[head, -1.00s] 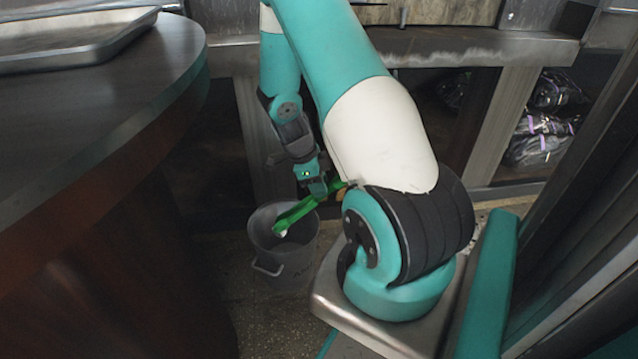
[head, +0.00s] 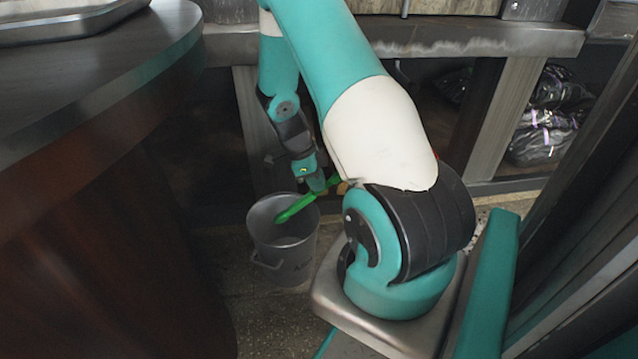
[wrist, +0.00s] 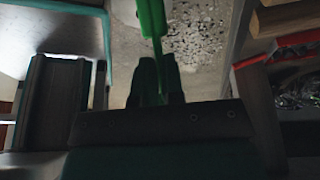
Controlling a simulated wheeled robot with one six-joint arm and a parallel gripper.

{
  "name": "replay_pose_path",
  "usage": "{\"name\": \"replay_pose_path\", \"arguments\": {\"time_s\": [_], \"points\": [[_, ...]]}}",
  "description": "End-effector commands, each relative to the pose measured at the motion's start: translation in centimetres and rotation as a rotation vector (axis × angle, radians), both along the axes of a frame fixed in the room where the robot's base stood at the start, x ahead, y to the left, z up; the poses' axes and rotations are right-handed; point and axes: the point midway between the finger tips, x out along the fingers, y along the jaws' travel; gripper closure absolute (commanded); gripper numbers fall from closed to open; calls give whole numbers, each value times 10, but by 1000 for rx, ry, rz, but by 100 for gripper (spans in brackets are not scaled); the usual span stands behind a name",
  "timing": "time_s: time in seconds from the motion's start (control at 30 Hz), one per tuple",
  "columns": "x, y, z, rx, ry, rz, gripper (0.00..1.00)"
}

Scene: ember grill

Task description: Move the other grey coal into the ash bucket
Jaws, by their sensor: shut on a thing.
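My gripper (head: 322,186) is shut on green tongs (head: 300,206), which also show in the wrist view (wrist: 152,22). The tongs slant down to the left, with their tip over or just inside the mouth of the grey metal ash bucket (head: 285,258). No grey coal is clearly visible at the tongs' tip. The inside of the bucket is mostly hidden, so I cannot tell what lies in it.
A round dark counter (head: 150,75) with a metal tray (head: 62,28) fills the left. A shelf frame (head: 480,42) with dark wrapped bags (head: 545,130) stands behind. Speckled floor (head: 270,325) is free in front of the bucket.

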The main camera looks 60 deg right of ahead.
Motion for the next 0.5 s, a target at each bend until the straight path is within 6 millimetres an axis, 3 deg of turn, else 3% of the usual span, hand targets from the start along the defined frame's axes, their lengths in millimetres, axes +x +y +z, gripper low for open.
{"name": "replay_pose_path", "arguments": {"time_s": [0.5], "points": [[24, -14, 0, 0, -1, 0, 100]]}}
